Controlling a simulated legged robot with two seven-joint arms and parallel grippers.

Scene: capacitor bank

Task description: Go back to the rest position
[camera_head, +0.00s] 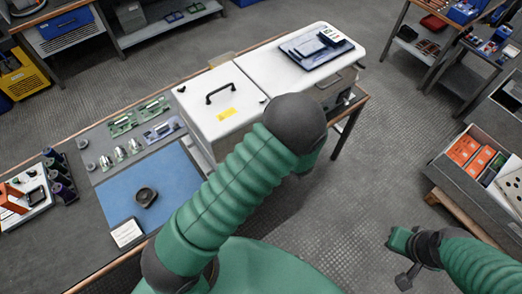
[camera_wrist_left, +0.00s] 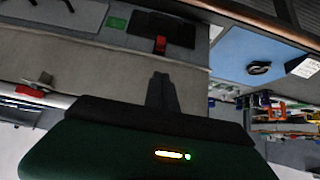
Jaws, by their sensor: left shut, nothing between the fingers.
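My left arm, green and ribbed, crosses the middle of the head view in front of the workbench (camera_head: 120,262). Its gripper is not visible there. In the left wrist view my left gripper (camera_wrist_left: 162,78) shows as dark fingers close together, shut and empty, apart from the bench surfaces. My right arm comes in at the lower right of the head view over open floor. Its dark end (camera_head: 408,278) is small, and its finger opening cannot be made out.
A white lidded box (camera_head: 222,100) with a black handle stands on the bench beside my left arm. A blue mat (camera_head: 170,190) holds a dark ring-like part (camera_head: 146,196). An open drawer (camera_head: 450,172) with orange boxes is at right. Floor between bench and drawer is clear.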

